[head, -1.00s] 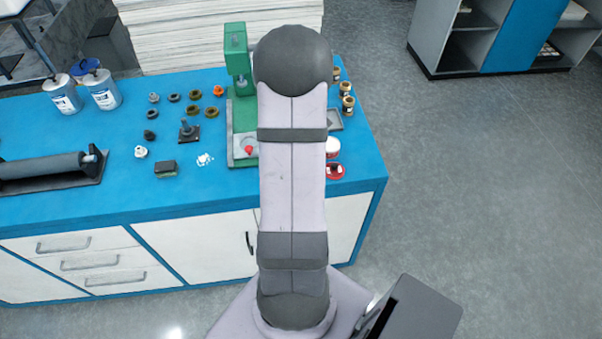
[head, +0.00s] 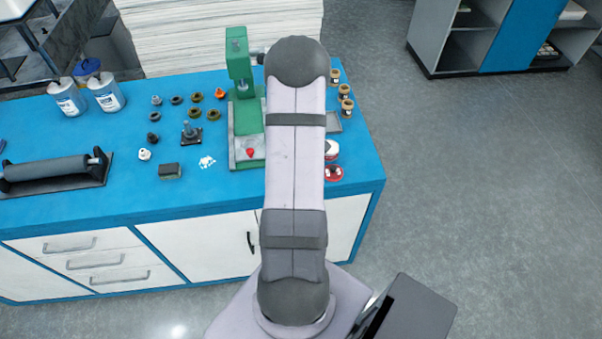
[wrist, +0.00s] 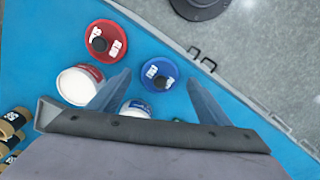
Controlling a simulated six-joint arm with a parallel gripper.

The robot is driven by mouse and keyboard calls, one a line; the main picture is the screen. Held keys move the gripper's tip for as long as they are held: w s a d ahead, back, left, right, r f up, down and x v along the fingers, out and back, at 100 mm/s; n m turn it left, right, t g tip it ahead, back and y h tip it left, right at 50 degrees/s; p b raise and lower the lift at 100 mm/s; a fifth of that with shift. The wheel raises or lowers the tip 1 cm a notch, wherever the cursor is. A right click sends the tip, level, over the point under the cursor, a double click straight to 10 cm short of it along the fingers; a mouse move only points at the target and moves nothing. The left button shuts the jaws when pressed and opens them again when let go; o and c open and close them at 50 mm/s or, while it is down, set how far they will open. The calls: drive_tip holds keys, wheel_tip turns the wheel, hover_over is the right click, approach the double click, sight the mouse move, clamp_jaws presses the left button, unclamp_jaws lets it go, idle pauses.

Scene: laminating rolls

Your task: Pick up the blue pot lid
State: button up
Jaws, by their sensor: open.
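The blue pot lid (wrist: 160,74) lies flat on the blue table in the wrist view, round with a dark knob and white labels. My gripper (wrist: 160,77) is open, and its two fingers appear on either side of the lid, with nothing held. I cannot tell the height of the fingertips above the table. A pot with a blue label (wrist: 135,107) is partly covered by my gripper. In the head view my arm hides the blue lid and my gripper.
A red lid (wrist: 104,40) and a white pot with a red label (wrist: 76,86) stand close to the left. Brown jars (wrist: 12,122) are farther left. The table edge with drawer handles is to the right. A green press (head: 241,90) stands beside my arm.

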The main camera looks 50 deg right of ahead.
drive_tip(key=shift+f, duration=0.4)
drive_tip(key=c, duration=1.1)
drive_tip(key=shift+r, duration=0.1)
